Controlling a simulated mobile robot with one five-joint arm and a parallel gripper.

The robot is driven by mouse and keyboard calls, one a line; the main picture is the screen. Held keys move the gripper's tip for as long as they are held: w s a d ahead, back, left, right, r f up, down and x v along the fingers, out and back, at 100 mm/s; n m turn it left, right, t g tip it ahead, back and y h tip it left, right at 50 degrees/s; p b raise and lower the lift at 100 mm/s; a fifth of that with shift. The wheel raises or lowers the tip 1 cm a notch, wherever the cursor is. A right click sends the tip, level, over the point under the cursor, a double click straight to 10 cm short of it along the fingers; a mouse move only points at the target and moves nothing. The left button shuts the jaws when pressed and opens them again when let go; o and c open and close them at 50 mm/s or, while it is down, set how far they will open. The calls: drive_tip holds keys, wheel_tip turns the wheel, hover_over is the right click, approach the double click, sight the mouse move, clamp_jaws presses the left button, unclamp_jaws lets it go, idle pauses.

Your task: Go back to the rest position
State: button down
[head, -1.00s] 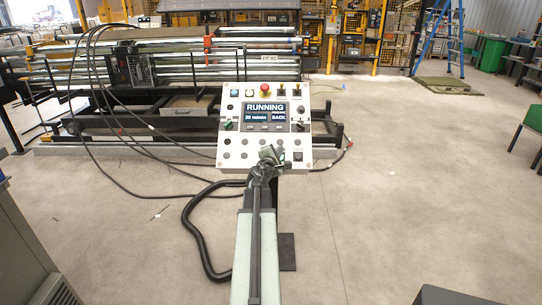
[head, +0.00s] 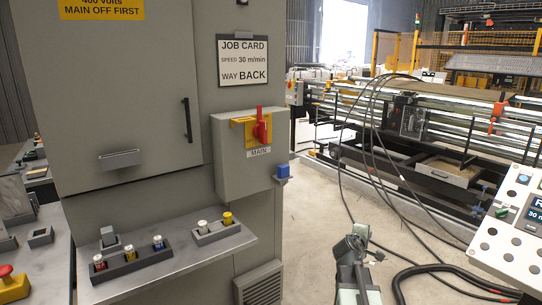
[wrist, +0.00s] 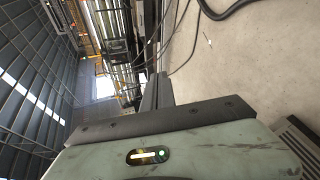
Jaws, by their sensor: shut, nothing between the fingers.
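My gripper (head: 358,233) shows at the bottom of the head view, right of the middle, held out over the concrete floor. In the wrist view its fingers (wrist: 157,92) lie together, shut, with nothing seen between them. It touches nothing that I can see. The control panel (head: 510,243) is cut off at the right edge of the head view, apart from my gripper.
A grey cabinet (head: 110,110) fills the left, with a job card (head: 244,60), a red main switch (head: 262,127) and a shelf (head: 175,267) of fuses. The roller machine (head: 430,125) stands behind. Black cables (head: 360,150) hang and trail on the floor.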

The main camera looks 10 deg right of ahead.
drive_tip(key=s+a+f+m+g+y, duration=0.1)
drive_tip(key=a+f+m+y, duration=0.3)
drive_tip(key=a, duration=0.9)
drive_tip(key=s+a+f+g+y, duration=0.15)
drive_tip(key=a+f, duration=0.45)
drive_tip(key=a, duration=0.8)
drive_tip(key=s+a+f+m+g+y, duration=0.5)
drive_tip(key=s+a+g, duration=0.1)
drive_tip(key=s+a, duration=0.5)
wheel_tip(320, 180, up, 20)
drive_tip(key=s+p, duration=0.1)
drive_tip(key=p, duration=1.9)
drive_tip(key=shift+s+d+m, duration=0.15)
drive_tip(key=shift+d+m, duration=0.05)
drive_tip(key=shift+m, duration=0.1)
